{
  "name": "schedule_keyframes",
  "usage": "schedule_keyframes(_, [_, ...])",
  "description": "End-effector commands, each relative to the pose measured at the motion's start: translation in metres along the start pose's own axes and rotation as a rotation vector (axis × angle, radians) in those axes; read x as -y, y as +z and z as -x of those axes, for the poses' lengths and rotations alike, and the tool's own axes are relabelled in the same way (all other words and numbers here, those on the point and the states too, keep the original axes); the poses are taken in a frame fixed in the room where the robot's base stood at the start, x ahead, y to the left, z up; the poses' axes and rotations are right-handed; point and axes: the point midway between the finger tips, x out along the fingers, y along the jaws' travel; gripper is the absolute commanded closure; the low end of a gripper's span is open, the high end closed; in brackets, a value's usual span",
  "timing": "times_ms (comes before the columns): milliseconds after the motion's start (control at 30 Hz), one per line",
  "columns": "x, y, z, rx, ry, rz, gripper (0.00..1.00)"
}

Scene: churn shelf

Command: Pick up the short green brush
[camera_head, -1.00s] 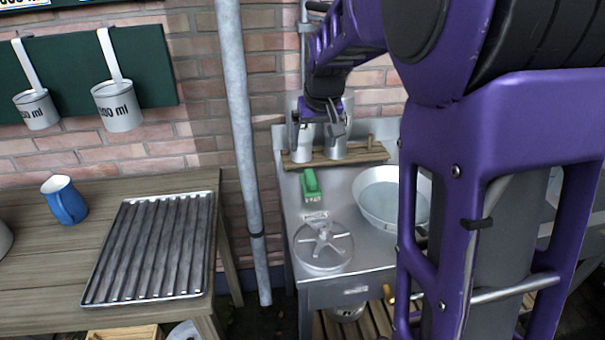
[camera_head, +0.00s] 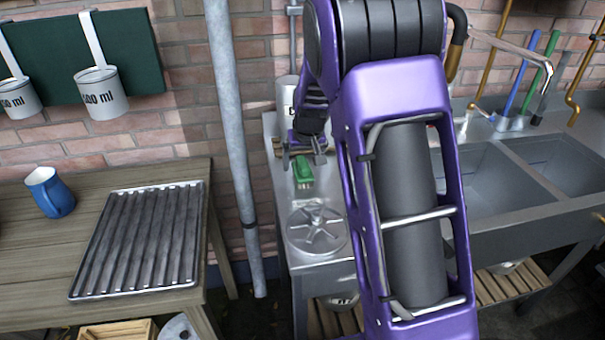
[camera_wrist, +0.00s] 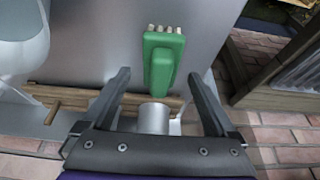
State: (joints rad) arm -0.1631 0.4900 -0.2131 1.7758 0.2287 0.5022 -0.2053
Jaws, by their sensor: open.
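The short green brush (camera_head: 304,171) lies on the metal counter left of the sink, close below my gripper (camera_head: 304,160) in the head view. In the wrist view the green brush (camera_wrist: 161,62) shows its green back and handle, with pale bristles at its far end. My gripper (camera_wrist: 163,88) is open and empty. Its two dark fingers stand left and right of the line of the brush's near end, with the brush mostly beyond the fingertips. I cannot tell the height between fingers and brush.
A round metal lid-like disc (camera_head: 317,230) lies in front of the brush. A wooden rack with a pale cylinder (camera_wrist: 154,118) stands close behind it. A vertical grey pipe (camera_head: 231,120) and a wooden table with a ribbed tray (camera_head: 140,240) are to the left.

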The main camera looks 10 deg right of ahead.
Motion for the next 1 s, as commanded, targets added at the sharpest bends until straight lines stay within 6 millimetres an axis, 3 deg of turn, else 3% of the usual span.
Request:
schedule_keyframes(300, [0.0,-0.0006,-0.0073,-0.001,0.0,-0.001,0.07])
schedule_keyframes(800, [0.0,-0.0004,-0.0071,-0.001,0.0,0.0,0.96])
schedule_keyframes(833, [0.0,-0.0004,-0.0071,-0.001,0.0,0.0,1.0])
schedule_keyframes(1000, [0.0,-0.0006,-0.0068,-0.001,0.0,-0.001,1.0])
